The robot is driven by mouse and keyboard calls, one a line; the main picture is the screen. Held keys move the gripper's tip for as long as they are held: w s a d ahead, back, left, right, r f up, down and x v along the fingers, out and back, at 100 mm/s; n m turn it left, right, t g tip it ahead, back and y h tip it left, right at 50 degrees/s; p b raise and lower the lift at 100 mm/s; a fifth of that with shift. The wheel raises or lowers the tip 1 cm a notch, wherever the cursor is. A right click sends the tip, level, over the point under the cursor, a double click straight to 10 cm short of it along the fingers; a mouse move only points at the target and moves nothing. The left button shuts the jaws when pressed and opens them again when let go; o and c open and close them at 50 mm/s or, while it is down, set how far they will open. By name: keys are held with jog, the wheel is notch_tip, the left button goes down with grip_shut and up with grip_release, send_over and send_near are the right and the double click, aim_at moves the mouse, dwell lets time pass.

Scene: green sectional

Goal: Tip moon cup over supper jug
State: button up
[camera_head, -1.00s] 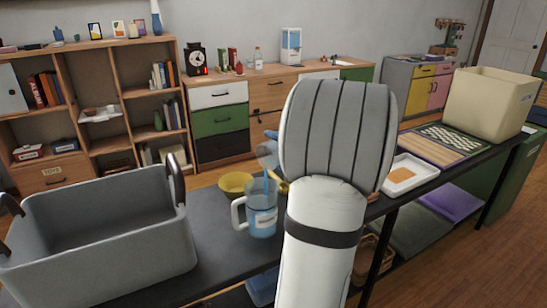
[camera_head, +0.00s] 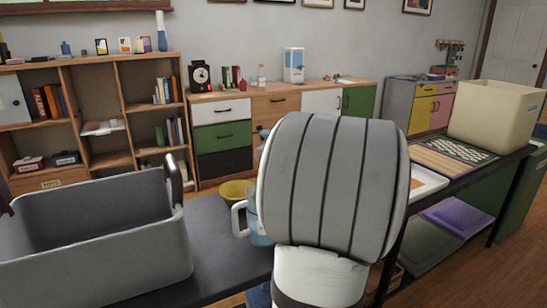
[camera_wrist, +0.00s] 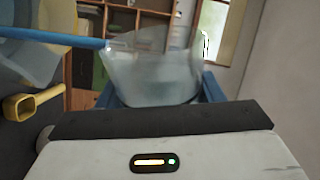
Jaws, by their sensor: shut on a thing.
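The clear, bluish moon cup (camera_wrist: 155,75) is held between the blue fingers of my gripper (camera_wrist: 160,92) in the wrist view. A straight blue streak, which looks like liquid, runs from the cup's rim to the left edge of that view. The supper jug, clear with a pale handle (camera_head: 239,219), stands on the dark table in the head view; my arm hides most of it. A large bluish clear shape at the wrist view's upper left (camera_wrist: 35,50) appears to be the jug. In the head view my wrist hides nearly all of the cup and fingers.
A grey bin (camera_head: 100,260) is at the left of the table (camera_head: 215,260). A white tray (camera_head: 428,182), a striped board (camera_head: 445,163) and a cream bin (camera_head: 495,115) are to the right.

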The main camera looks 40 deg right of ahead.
jog(key=shift+a+n+b, duration=0.3)
jog(key=shift+n+b, duration=0.6)
jog(key=shift+b, duration=0.85)
jog(key=shift+a+r+n+b, duration=0.15)
jog(key=shift+r+n+b, duration=0.15)
jog(key=shift+b, duration=0.2)
jog(key=shift+d+r+m+p, duration=0.25)
jog(key=shift+d+m+p, duration=0.1)
jog(key=shift+m+p, duration=0.55)
jog(key=shift+d+m+p, duration=0.25)
jog(key=shift+m+p, duration=0.1)
jog(key=shift+m, duration=0.15)
jog(key=shift+s+d+f+m, duration=0.1)
jog(key=shift+f+m, duration=0.15)
jog(key=shift+m, duration=0.15)
